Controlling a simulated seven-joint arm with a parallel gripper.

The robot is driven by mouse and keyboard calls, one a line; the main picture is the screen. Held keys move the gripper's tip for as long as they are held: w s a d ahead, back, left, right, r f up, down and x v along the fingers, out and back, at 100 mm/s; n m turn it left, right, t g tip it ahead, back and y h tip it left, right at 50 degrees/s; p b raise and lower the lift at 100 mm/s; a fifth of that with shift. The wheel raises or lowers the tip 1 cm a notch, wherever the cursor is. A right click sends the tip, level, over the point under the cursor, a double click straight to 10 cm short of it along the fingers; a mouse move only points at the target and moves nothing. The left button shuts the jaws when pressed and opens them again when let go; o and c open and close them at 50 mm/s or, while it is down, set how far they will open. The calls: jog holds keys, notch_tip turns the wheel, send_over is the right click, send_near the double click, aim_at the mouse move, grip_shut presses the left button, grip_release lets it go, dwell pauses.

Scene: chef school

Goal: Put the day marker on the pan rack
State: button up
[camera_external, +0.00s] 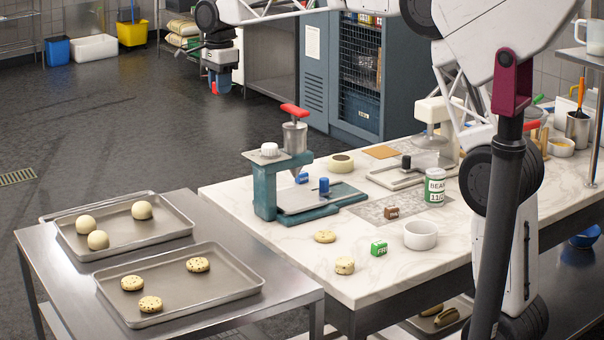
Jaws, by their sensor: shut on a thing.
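My gripper (215,85) hangs high at the upper left, in front of the dark floor. It is shut on a small red block, the day marker (214,88); any lettering on it is too small to read. The steel stand with two sheet pans at the lower left appears to be the pan rack (45,238). In the picture my gripper is above and beyond it, clearly apart from it. Other small day blocks lie on the marble counter: a green one (379,248), a brown one (391,212) and a blue one (302,178).
The back pan (75,243) holds dough balls and the front pan (225,282) holds cookies. A teal press (265,190) stands on the marble counter (290,270). A white bowl (420,236) and a green-white can (435,187) stand farther right.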

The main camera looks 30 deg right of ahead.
jog(key=shift+w+a+f, duration=0.1)
jog(key=shift+a+f, duration=0.45)
jog(key=shift+a, duration=0.3)
notch_tip(320, 180, down, 27)
jog(key=shift+r, duration=0.1)
jog(key=shift+w, duration=0.1)
send_over(180, 200)
jog(key=shift+f, duration=0.75)
jog(key=shift+f, duration=1.75)
jog(key=shift+f, duration=0.1)
